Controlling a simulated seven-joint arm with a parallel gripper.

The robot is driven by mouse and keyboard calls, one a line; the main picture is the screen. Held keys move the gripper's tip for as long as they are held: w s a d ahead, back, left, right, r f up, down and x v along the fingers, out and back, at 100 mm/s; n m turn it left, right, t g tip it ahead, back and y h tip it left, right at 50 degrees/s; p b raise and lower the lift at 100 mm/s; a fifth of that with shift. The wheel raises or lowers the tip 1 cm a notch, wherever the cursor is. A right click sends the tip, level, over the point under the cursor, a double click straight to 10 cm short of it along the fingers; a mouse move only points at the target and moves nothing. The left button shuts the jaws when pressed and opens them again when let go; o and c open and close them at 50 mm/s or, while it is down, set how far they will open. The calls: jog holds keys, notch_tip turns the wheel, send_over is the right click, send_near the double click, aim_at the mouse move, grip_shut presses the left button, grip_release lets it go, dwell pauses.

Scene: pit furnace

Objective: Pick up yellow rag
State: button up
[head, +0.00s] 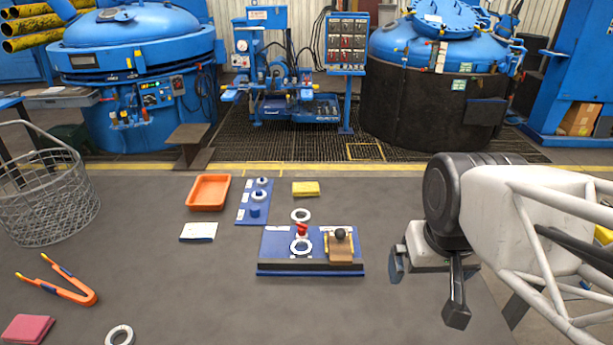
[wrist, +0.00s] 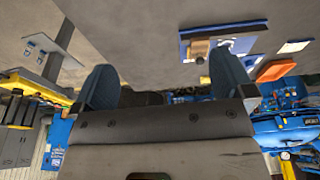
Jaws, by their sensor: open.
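The yellow rag (head: 306,188) is a small folded block lying flat on the dark table, behind the blue fixture board, in the head view. I cannot make it out in the wrist view. My gripper (head: 428,292) is at the right side of the table, in front and to the right of the rag and well apart from it. Its jaws are open and empty. In the wrist view both fingers of my gripper (wrist: 165,88) show spread apart with nothing between them.
A blue strip (head: 244,215) with rings and an orange tray (head: 209,192) lie left of the rag. A white ring (head: 301,215) lies just in front. Table right of the rag is clear.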

jog(key=w+a+r+n, duration=0.1)
jog(key=w+n, duration=0.1)
jog(key=w, duration=0.6)
jog(key=w+a+r+n, duration=0.2)
jog(key=w+n, duration=0.1)
jog(key=w, duration=0.6)
jog(key=n+g, duration=0.3)
jog(key=n, duration=1)
send_over(306, 186)
jog(key=f, duration=2.2)
jog(key=shift+s+d, duration=0.2)
jog(key=shift+s, duration=0.1)
jog(key=shift+w+a+f, duration=0.2)
jog(key=shift+w+f, duration=0.05)
jog(key=shift+f, duration=0.15)
jog(key=shift+f, duration=1.3)
